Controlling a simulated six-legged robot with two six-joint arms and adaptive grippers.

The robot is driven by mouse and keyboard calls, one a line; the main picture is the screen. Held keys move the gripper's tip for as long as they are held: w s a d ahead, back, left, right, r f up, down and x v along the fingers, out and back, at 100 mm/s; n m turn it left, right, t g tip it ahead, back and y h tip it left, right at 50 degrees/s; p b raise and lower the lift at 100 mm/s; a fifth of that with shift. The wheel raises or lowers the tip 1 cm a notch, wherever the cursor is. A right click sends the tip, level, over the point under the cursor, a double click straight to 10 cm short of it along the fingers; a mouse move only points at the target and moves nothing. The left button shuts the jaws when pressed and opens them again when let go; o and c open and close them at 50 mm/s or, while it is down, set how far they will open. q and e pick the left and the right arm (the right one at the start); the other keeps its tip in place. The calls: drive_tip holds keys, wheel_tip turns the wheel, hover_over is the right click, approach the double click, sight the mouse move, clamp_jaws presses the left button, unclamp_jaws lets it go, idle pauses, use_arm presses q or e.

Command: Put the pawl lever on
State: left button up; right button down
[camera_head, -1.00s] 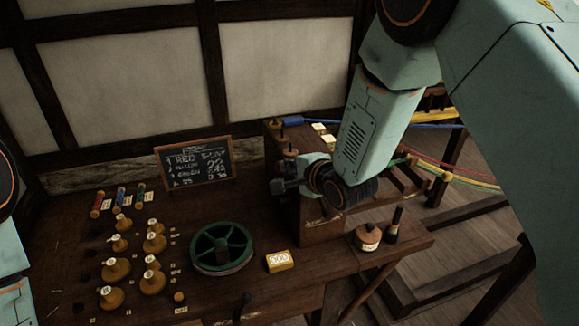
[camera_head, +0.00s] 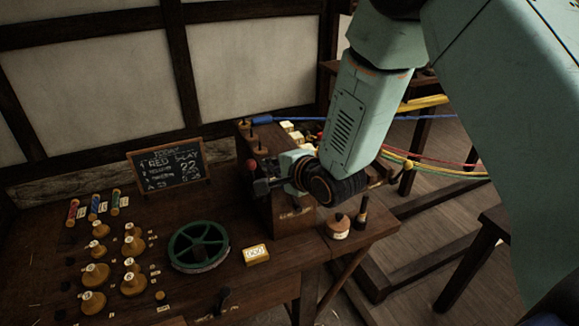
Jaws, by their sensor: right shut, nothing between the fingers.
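My right gripper (camera_head: 262,187) is shut and empty. It is beside the left face of the dark wooden headstock block (camera_head: 290,222). A small red knob (camera_head: 252,164) shows just above the fingertips. It may be the end of the pawl lever; its stem is mostly hidden, and I cannot tell whether the gripper touches it. My right wrist hides much of the block's top and middle. My left gripper is out of view.
A green spoked wheel (camera_head: 198,246), a yellow box (camera_head: 256,254) and several wooden bobbins (camera_head: 133,284) are on the bench. A slate (camera_head: 168,167) stands behind. A lidded pot (camera_head: 338,226) and dark bottle (camera_head: 361,212) stand right. Coloured ropes (camera_head: 430,163) run off right.

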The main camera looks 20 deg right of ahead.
drive_tip(key=v, duration=0.7)
drive_tip(key=shift+r, duration=0.25)
drive_tip(key=s+d+f+n+g+h+b, duration=0.1)
drive_tip(key=s+f+n+g+b, duration=0.1)
drive_tip(key=s+f+n, duration=0.45)
drive_tip(key=s+f+n+g+h+b, duration=0.1)
drive_tip(key=s+f+n+g+b, duration=0.15)
drive_tip(key=f, duration=0.75)
drive_tip(key=s+d+f+n+g+b, duration=0.1)
drive_tip(key=s+f+n+g+b, duration=0.15)
drive_tip(key=s+f+n, duration=0.4)
drive_tip(key=s+f+g+h+b, duration=0.1)
drive_tip(key=s+f+g+b, duration=0.4)
drive_tip(key=s+f, duration=1.4)
wheel_tip(320, 180, down, 2)
drive_tip(key=b, duration=0.4)
drive_tip(key=shift+s+d+f+g, duration=0.2)
drive_tip(key=shift+s+d+g, duration=0.05)
drive_tip(key=shift+s+g, duration=0.15)
